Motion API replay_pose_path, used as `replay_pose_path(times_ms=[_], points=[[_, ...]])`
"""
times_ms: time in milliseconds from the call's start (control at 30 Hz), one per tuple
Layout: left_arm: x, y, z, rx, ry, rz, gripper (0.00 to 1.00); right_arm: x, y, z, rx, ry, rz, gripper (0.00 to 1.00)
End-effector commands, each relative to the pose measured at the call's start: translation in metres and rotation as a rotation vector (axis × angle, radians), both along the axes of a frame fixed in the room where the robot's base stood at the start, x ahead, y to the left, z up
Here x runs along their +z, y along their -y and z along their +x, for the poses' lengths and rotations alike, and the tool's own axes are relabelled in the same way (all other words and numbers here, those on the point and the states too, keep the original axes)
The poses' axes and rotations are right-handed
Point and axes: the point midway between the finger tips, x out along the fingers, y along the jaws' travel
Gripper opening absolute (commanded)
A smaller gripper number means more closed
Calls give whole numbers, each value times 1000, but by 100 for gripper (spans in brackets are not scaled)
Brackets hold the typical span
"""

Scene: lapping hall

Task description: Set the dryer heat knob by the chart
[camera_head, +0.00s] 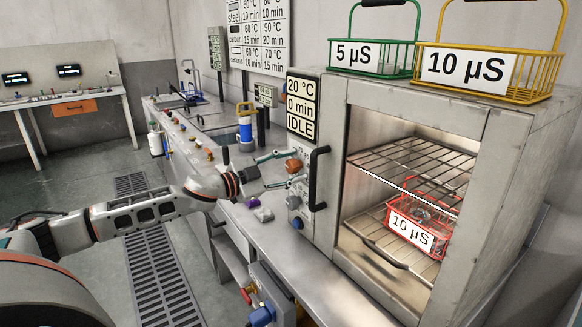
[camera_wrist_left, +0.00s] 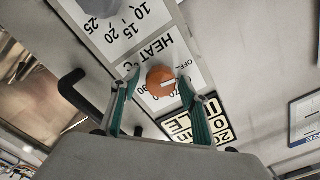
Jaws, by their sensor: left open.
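The orange heat knob (camera_head: 293,165) is on the control panel left of the dryer's open chamber. In the left wrist view the knob (camera_wrist_left: 158,83) has a short white mark, beside the HEAT label and a scale with OFF, 70 and 90; its exact setting cannot be told. My left gripper (camera_head: 296,167) is open, its teal fingers on either side of the knob; contact cannot be told. The dryer display (camera_head: 302,107) reads 20 °C, 0 min, IDLE. The chart (camera_head: 262,35) on the back wall lists materials with temperatures and minutes. My right gripper is not in view.
A black door handle (camera_head: 318,178) stands close right of the knob. A red basket (camera_head: 428,205) labelled 10 µS is inside the dryer (camera_head: 505,150). Green (camera_head: 372,72) and yellow (camera_head: 520,97) baskets stand on top. A grey knob (camera_wrist_left: 95,6) has a minute scale.

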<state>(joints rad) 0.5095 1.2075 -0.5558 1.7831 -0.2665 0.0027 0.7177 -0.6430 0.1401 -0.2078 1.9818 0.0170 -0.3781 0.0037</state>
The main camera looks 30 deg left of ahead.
Motion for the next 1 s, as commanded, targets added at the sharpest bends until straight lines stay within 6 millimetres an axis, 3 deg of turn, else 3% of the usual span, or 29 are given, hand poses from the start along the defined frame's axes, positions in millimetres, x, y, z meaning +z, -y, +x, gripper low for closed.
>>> replay_pose_path(times_ms=[67, 200, 233, 667, 1000], points=[[0, 0, 0, 0, 0, 0, 45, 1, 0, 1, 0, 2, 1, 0], [0, 0, 0, 0, 0, 0, 8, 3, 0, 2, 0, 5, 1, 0], [0, 0, 0, 0, 0, 0, 6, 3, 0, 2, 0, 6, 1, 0], [0, 0, -1, 0, 24, 57, 7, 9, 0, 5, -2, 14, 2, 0], [0, 1, -1, -1, 121, 291, 7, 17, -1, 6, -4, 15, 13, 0]])
